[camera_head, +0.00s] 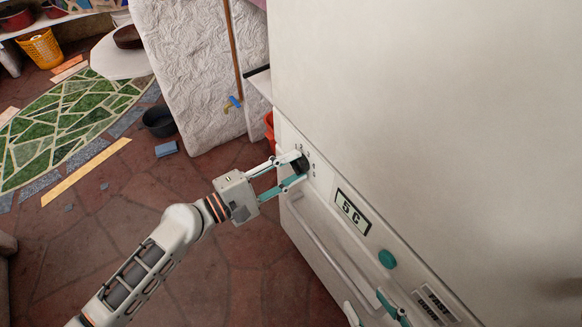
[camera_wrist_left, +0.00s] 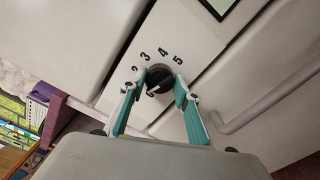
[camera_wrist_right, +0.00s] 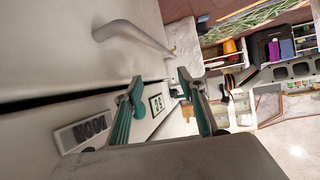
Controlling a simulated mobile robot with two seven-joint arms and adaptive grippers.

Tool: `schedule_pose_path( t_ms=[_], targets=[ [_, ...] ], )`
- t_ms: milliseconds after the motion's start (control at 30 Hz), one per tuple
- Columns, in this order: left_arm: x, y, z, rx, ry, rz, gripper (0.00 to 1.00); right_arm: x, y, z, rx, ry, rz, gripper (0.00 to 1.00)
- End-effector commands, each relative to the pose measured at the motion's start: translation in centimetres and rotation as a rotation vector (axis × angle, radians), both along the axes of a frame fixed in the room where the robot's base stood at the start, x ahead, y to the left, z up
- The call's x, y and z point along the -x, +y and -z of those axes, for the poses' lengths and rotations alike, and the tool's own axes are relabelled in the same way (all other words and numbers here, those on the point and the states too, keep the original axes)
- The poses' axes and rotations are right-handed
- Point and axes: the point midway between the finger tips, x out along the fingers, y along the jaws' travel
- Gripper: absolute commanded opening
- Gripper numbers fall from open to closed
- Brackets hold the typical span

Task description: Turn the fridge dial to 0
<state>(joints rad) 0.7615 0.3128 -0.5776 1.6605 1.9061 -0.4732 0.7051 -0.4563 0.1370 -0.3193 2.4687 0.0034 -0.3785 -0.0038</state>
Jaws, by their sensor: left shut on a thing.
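The dark round fridge dial (camera_head: 299,164) is on the front panel of the white fridge (camera_head: 420,110). In the left wrist view the dial (camera_wrist_left: 158,78) has the numbers 2, 3, 4 and 5 visible around its upper side. A light mark on it points to the lower left; the lower part of the scale is hard to read. The fridge display (camera_head: 352,212) reads 5 C. My left gripper (camera_head: 296,168) is shut on the dial, with one finger on each side. My right gripper (camera_wrist_right: 160,86) has its fingers apart and empty, in front of the lower right of the panel.
Floor left of the fridge is mostly free.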

Motion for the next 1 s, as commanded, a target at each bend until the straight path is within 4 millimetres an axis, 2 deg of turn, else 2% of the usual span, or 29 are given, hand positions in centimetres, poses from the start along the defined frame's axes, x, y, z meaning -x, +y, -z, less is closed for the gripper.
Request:
schedule_pose_path(
  t_ms=[500,1000],
  targets=[
    [-0.09,0.09,-0.08,0.229,0.343,-0.001,0.10,0.10,-0.21,0.43,0.018,0.005,-0.004,0.40],
    [-0.12,0.14,-0.02,0.302,0.453,-0.002,0.10,0.27,-0.36,0.55,0.023,0.010,-0.005,0.40]
  ],
)
